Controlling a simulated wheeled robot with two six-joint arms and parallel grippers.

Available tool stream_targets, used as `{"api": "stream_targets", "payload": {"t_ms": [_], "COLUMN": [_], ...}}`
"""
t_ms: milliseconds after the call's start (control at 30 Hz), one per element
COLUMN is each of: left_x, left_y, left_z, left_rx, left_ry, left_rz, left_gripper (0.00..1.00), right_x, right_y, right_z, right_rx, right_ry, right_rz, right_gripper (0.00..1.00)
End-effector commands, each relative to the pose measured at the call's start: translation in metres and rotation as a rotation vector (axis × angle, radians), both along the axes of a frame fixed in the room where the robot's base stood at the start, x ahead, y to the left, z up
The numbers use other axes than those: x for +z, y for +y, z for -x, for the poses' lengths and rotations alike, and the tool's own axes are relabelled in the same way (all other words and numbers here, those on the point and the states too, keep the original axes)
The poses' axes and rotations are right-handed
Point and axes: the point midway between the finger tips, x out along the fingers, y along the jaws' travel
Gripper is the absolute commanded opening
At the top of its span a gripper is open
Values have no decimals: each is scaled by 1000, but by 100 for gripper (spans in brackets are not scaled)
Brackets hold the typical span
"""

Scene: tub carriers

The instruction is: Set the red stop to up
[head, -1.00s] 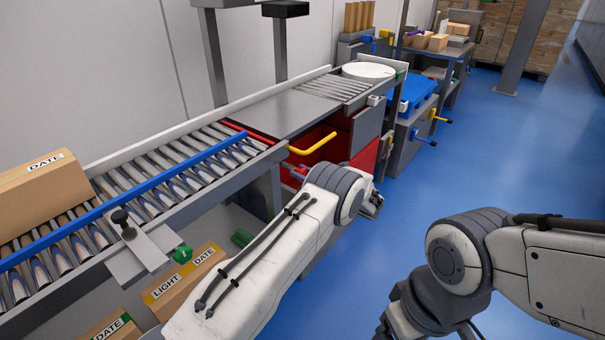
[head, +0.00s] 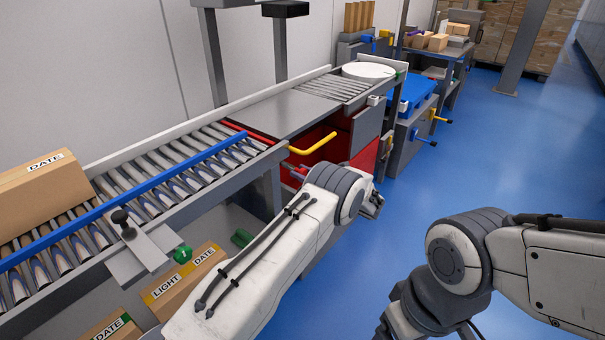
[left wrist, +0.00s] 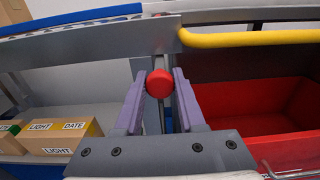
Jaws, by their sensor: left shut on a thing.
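The red stop shows in the head view as a red bar (head: 246,132) across the end of the roller lane. A round red knob (left wrist: 159,83) sits at the middle of the left wrist view, in front of a thin upright rod under the conveyor's edge. My left gripper (left wrist: 158,90) has its two purple-grey fingers on either side of the knob and is shut on it. In the head view my left forearm and wrist hide most of this gripper. Of my right arm only links show; its gripper is out of view.
A yellow handle (head: 312,144) juts out just right of the knob, above a red bin (left wrist: 265,105). A blue rail (head: 130,193) runs along the rollers. A labelled carton (head: 42,190) stands on the rollers at left; others lie below. The blue floor at right is open.

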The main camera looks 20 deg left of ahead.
Motion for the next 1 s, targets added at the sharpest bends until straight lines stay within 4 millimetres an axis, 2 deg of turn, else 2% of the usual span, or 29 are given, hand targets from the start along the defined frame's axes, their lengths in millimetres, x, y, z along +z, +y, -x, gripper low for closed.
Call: {"api": "stream_targets", "payload": {"t_ms": [167,400,700,733,800,1000], "left_x": [12,55,58,58,58,56], "left_y": [-2,-2,-2,-2,-1,0], "left_z": [-1,-1,-1,-1,-1,0], "left_rx": [-4,-4,-3,-3,-3,-1], "left_ry": [-2,-2,-7,-8,-7,-3], "left_rz": [1,0,-4,-4,-3,-1], "left_gripper": [0,0,0,46,69,69], "right_x": [6,27,25,25,25,25], "right_y": [0,0,0,0,0,0], "right_z": [0,0,0,0,0,0], "right_rx": [0,0,0,0,0,0], "right_ry": [0,0,0,0,0,0], "right_rz": [0,0,0,0,0,0], "right_gripper": [78,78,78,78,78,78]}}
